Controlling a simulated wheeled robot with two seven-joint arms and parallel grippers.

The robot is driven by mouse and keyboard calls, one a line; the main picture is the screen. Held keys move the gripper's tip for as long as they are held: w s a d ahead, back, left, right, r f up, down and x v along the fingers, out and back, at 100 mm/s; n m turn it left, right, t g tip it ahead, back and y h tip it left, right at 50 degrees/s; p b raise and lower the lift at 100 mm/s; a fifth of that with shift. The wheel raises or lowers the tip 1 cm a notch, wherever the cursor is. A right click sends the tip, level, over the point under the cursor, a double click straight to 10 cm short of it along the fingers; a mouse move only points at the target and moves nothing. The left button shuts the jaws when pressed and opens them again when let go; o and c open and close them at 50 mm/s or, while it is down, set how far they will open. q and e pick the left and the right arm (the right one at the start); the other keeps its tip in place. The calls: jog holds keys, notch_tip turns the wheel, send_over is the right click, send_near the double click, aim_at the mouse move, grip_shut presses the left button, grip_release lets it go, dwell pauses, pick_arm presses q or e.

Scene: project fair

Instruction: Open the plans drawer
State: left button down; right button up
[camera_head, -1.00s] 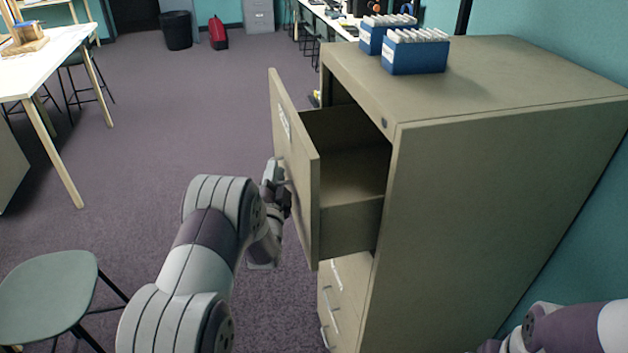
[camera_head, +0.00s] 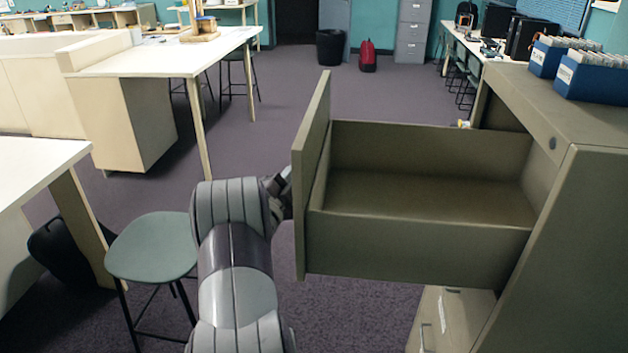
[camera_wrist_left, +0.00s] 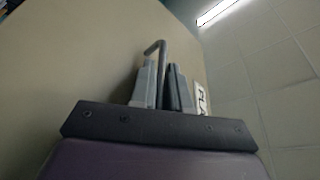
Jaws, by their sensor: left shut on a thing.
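The plans drawer (camera_head: 420,245) is the top drawer of an olive-beige filing cabinet (camera_head: 570,240). It is pulled far out to the left, and its inside looks empty. My left gripper (camera_head: 283,192) is at the outer side of the drawer front (camera_head: 312,180), partly hidden behind my arm and the front's edge. In the left wrist view my left gripper (camera_wrist_left: 166,88) is shut on the drawer's metal handle (camera_wrist_left: 161,52). Part of a label (camera_wrist_left: 201,98) with dark letters shows beside it. My right gripper is not in view.
Blue card boxes (camera_head: 590,75) stand on the cabinet top. Lower drawers (camera_head: 450,318) are closed. A green stool (camera_head: 152,247) stands close to the left of my arm. White-topped tables (camera_head: 160,55) are further left.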

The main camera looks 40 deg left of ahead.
pick_arm(q)
jog(key=shift+s+a+r, duration=0.1)
jog(key=shift+s+a, duration=0.05)
jog(key=shift+a, duration=0.1)
jog(key=c, duration=1.5)
grip_release()
jog(key=b+v, duration=0.2)
jog(key=v, duration=1)
jog(key=shift+s+d+b, duration=0.1)
jog(key=shift+s+b, duration=0.1)
jog(key=shift+b, duration=0.1)
